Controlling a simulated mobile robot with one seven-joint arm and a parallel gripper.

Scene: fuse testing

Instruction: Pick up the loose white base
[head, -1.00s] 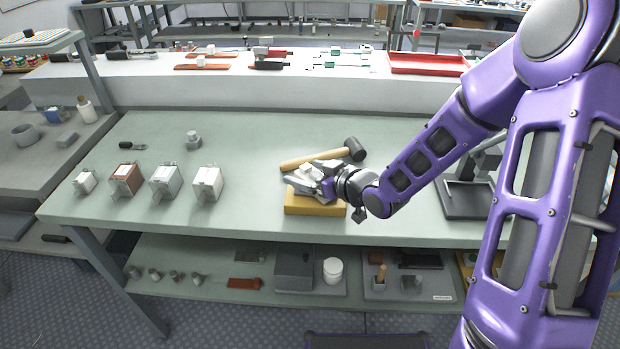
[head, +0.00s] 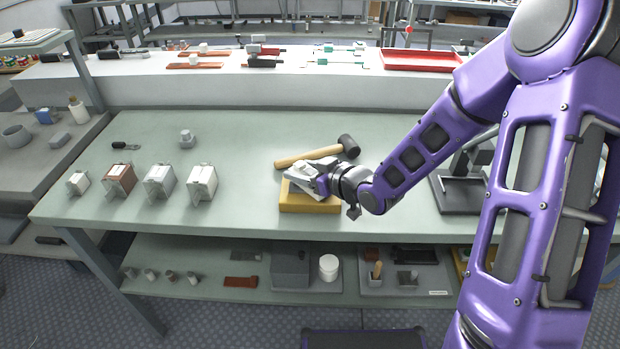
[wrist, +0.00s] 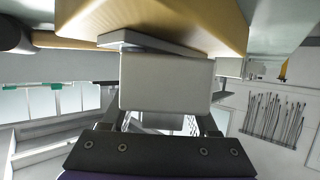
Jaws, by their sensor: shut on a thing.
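The white base (head: 303,174) is a pale block at the near middle of the bench, just over a yellow-tan block (head: 310,205). My gripper (head: 318,180) reaches it from the right and is shut on it. In the wrist view the white base (wrist: 165,84) fills the middle, between my fingers, with a grey flat plate at its edge. The tan block (wrist: 195,22) is close against or beside it there. I cannot tell whether the base still touches the block. The fingertips are mostly hidden by the base.
A mallet (head: 315,155) lies just behind the tan block. Several fuse-holder-like units (head: 160,182) stand to the left. A dark stand (head: 458,190) is at the right, behind my arm. The bench (head: 240,140) is clear between the units and the mallet.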

